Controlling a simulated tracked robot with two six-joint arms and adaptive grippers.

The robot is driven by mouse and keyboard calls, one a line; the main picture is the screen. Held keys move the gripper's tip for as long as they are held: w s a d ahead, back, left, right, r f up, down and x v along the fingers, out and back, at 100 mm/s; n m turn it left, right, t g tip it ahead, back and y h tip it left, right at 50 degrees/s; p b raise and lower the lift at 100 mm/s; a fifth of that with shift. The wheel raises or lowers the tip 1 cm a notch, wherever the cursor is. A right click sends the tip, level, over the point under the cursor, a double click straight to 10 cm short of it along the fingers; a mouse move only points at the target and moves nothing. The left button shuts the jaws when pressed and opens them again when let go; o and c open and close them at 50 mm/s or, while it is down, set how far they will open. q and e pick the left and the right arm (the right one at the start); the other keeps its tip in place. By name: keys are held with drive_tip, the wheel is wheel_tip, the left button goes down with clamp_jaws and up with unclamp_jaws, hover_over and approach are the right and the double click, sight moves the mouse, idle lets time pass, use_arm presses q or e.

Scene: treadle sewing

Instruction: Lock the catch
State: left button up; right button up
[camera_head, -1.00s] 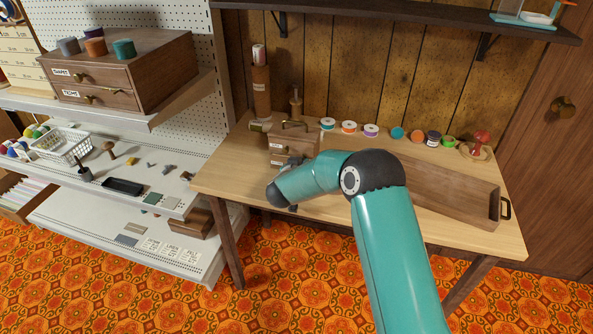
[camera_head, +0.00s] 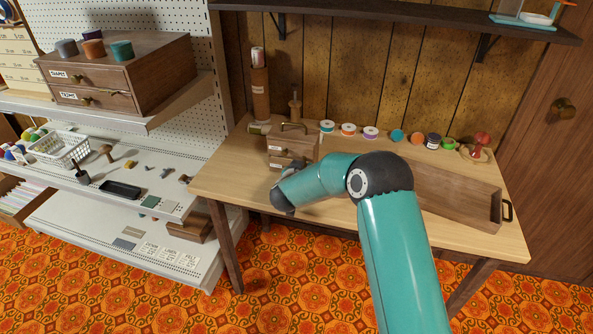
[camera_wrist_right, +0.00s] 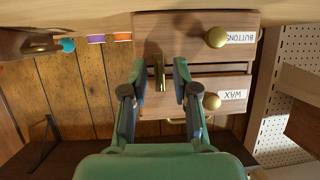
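A small wooden chest (camera_head: 278,141) with two drawers stands on the table's left part. Upside down in the right wrist view, its drawers are labelled BUTTONS (camera_wrist_right: 190,35) and WAX (camera_wrist_right: 222,84), each with a round brass knob. A brass catch (camera_wrist_right: 158,74) shows at the chest's front, to the left of the knobs in that view. My right gripper (camera_wrist_right: 160,72) is open, with one finger on each side of the catch; contact cannot be told. In the head view my right arm partly hides the chest's lower front. My left gripper is not in view.
The table (camera_head: 236,170) holds a long wooden tray (camera_head: 455,198) at the right and several thread spools (camera_head: 348,129) along the back. A tall wooden post (camera_head: 260,95) stands behind the chest. A white shelf unit (camera_head: 150,238) is at the left.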

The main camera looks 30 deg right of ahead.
drive_tip(key=shift+r, duration=0.2)
drive_tip(key=v, duration=1.2)
drive_tip(key=shift+f, duration=0.2)
